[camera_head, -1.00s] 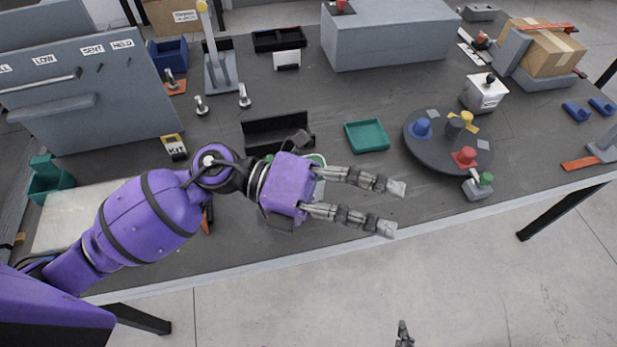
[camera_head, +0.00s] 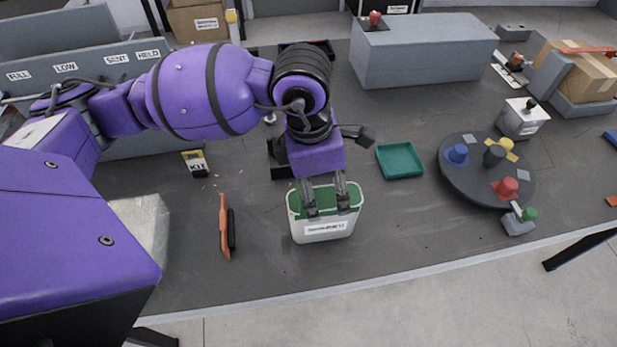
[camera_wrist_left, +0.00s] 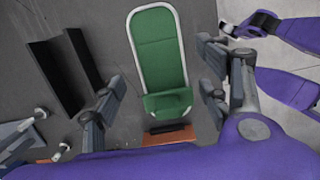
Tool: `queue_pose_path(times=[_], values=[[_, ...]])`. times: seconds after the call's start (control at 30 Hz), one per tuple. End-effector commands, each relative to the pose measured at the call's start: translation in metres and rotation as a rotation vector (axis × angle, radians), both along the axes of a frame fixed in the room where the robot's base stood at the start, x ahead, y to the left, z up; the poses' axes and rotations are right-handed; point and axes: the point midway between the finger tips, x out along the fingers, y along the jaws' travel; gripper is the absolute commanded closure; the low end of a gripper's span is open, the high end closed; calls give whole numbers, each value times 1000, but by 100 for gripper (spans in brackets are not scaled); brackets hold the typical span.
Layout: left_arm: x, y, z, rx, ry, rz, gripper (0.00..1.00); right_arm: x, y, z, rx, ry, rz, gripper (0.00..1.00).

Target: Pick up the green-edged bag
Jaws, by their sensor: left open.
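The green-edged bag (camera_head: 325,229) stands upright on the dark table in the head view, pale outside with a green inside and a front label. Its green inside and pale rim also show in the left wrist view (camera_wrist_left: 158,45). My left gripper (camera_head: 327,205) points down over the bag's mouth, open, with its fingertips overlapping the opening. In the wrist view its fingers (camera_wrist_left: 160,88) stand apart to either side of the bag. I cannot tell whether they touch it. My right gripper (camera_wrist_left: 262,22) shows at the wrist view's top right, its jaws unclear.
An orange-and-black tool (camera_head: 226,228) lies left of the bag. A green tray (camera_head: 400,160) and a round turntable (camera_head: 466,192) with coloured knobs are to the right. A grey block (camera_head: 424,58) stands behind. The table in front of the bag is clear.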

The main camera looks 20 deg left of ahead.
Motion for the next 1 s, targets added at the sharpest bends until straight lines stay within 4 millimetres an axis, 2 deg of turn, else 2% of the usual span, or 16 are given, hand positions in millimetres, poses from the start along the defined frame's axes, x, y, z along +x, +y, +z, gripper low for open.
queue_pose_path(times=[0.2,0.3,0.57,1.0], values=[[0,-5,-31,-1,-1,-1,31,0,0,2,1,-1,-2,100],[1,-7,-39,-3,-1,-1,31,-3,-1,1,1,6,-3,100],[1,-7,-41,-2,-2,-1,33,-10,-1,-1,0,17,-5,100],[1,-7,-41,-2,0,-1,90,-2,0,3,1,2,-3,100]])
